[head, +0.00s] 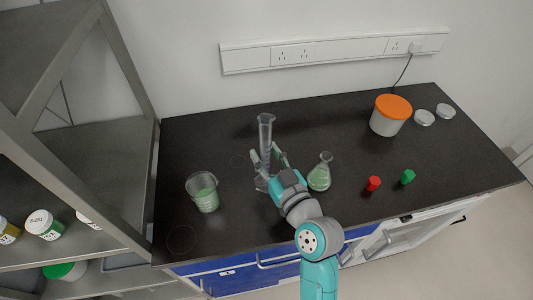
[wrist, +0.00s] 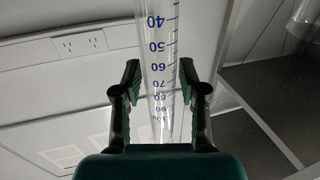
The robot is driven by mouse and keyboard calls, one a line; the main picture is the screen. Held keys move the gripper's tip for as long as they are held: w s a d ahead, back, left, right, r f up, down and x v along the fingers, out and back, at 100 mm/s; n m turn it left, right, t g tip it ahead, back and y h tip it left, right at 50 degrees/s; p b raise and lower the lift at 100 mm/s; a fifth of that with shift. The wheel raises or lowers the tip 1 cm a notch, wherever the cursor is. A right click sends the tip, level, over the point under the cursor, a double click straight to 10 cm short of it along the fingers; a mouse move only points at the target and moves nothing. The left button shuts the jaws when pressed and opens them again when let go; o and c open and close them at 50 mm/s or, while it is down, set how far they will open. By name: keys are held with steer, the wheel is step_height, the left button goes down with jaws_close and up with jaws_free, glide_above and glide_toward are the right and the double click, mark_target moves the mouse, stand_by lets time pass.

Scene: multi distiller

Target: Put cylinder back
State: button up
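The clear measuring cylinder (head: 266,131) with blue markings stands upright on the dark bench, left of the middle. Its base is partly hidden behind my gripper. My gripper (head: 268,159) is at the cylinder's lower half, one finger on each side. In the wrist view the cylinder (wrist: 158,45) passes between the two fingertips (wrist: 160,75), which are spread with narrow gaps to the glass. My gripper looks open around it, not closed on it.
A beaker of green liquid (head: 204,193) stands to the left, and a green flask (head: 320,174) to the right. Red (head: 373,183) and green (head: 408,176) stoppers, an orange-lidded tub (head: 390,116) and dishes (head: 424,118) lie further right. A metal shelf (head: 100,170) borders the left.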

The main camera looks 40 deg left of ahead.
stand_by(0.3)
steer(key=shift+d+r, duration=0.1)
steer(key=shift+r, duration=0.05)
steer(key=v, duration=1.1)
steer(key=shift+s+d, duration=0.3)
steer(key=s+d+f+m+t+h, duration=0.3)
steer(key=d+f+m+h, duration=0.3)
steer(key=d, duration=0.5)
steer(key=s+d+f+m+t+h, duration=0.3)
steer(key=d+f+h, duration=0.1)
steer(key=d+f, duration=0.5)
steer(key=s+d+r+m+h, duration=0.2)
steer(key=s+d+h, duration=0.1)
steer(key=s+d, duration=0.4)
steer(key=s+d+r+m+t+h, duration=0.1)
steer(key=s+d, duration=0.5)
steer(key=s, duration=0.6)
steer(key=shift+s+d+r+m+h, duration=0.2)
steer(key=shift+d+r+m+h, duration=0.3)
steer(key=shift+h, duration=0.7)
